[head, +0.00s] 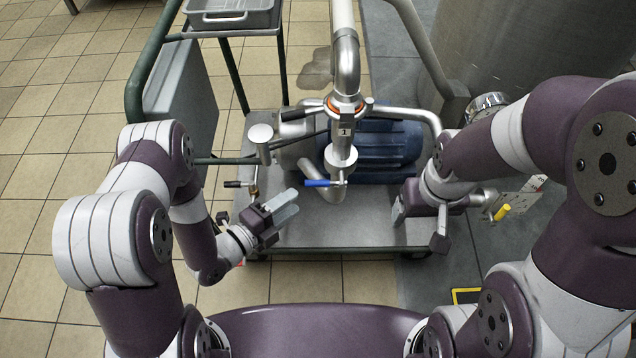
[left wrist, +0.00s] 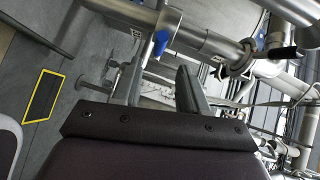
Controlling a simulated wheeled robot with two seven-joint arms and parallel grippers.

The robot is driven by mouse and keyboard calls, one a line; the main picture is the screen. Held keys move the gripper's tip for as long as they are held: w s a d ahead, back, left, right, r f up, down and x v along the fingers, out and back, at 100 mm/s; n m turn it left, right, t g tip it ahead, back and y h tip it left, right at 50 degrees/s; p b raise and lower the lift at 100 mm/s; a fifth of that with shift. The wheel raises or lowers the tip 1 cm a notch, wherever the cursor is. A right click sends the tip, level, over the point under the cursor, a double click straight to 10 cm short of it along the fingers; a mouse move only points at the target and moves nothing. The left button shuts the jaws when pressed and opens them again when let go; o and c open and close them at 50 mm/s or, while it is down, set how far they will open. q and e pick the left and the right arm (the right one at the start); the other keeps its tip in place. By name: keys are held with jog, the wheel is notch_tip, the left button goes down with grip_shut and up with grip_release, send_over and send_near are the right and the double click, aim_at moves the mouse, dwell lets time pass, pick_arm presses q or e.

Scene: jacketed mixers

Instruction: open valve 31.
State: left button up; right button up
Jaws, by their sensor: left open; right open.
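A steel pipe rises in the middle of the head view with a small white tag (head: 345,131) whose full number I cannot read. Below it, a valve lever with a blue grip (head: 318,183) points left. In the left wrist view the blue grip (left wrist: 161,42) shows end-on, beyond the fingers. A black-handled valve lever (head: 299,114) sits higher on the pipe, and another black handle (head: 236,184) is at the left. My left gripper (head: 290,206) is open and empty, below and left of the blue grip, apart from it. My right gripper (head: 398,209) is right of the pipe, touching no handle that I can see.
A blue motor (head: 375,150) stands behind the pipe on a steel skid (head: 345,232). A yellow handle (head: 502,212) is at the right, near a large steel tank (head: 530,45). A green-framed cart (head: 140,80) with a grey tray (head: 232,14) stands at the back left.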

aim_at(316, 185)
pick_arm(q)
jog(key=b+x, duration=0.2)
jog(key=x, duration=0.7)
jog(key=shift+f, duration=0.15)
jog(key=shift+w+d, duration=0.3)
jog(key=shift+w, duration=0.05)
jog(key=shift+c, duration=0.2)
grip_shut()
